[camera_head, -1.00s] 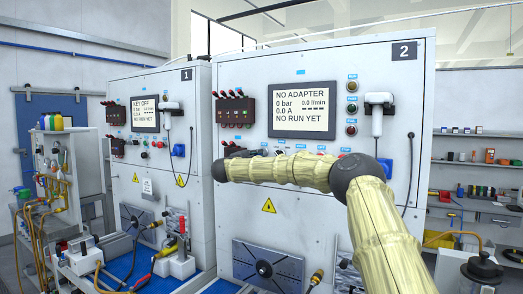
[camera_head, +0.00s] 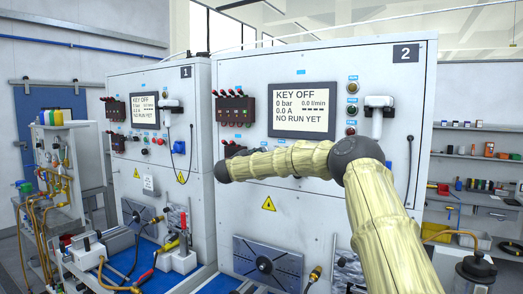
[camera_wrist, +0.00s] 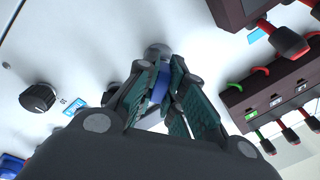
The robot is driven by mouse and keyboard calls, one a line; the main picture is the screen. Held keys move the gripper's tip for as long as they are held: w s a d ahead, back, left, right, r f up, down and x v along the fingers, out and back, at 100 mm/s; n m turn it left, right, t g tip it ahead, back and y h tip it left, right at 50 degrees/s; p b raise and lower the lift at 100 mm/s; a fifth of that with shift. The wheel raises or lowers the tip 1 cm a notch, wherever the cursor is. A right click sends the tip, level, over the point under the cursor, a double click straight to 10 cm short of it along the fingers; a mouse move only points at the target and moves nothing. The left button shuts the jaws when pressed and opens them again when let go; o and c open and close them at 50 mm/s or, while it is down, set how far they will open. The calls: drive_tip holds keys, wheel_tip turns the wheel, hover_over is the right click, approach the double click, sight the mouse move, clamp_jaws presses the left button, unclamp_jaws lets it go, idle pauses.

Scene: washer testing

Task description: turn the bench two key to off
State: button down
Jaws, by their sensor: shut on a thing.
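Bench two (camera_head: 330,70) is the tall white cabinet marked 2. Its screen (camera_head: 304,109) reads KEY OFF, 0 bar, 0.0 A, 0.0 l/min, NO RUN YET. In the wrist view my gripper (camera_wrist: 162,88) is shut on the blue key (camera_wrist: 159,82). The key sits at the round silver key switch (camera_wrist: 157,52) on the white panel. The gripper fingers partly hide the key. In the head view my arm hides the key, the switch and the gripper fingers.
A black knob (camera_wrist: 38,97) stands out from the panel left of my gripper in the wrist view. A dark terminal block (camera_wrist: 276,96) with red and green plugs is close on the right. Bench one (camera_head: 150,80) stands left of bench two, its screen reading KEY OFF.

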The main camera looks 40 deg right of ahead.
drive_tip(key=shift+n, duration=2)
drive_tip(key=shift+s+r+n+y, duration=0.15)
drive_tip(key=shift+n+y, duration=0.15)
drive_tip(key=shift+n, duration=0.8)
drive_tip(key=shift+d+n, duration=0.1)
drive_tip(key=shift+n, duration=0.7)
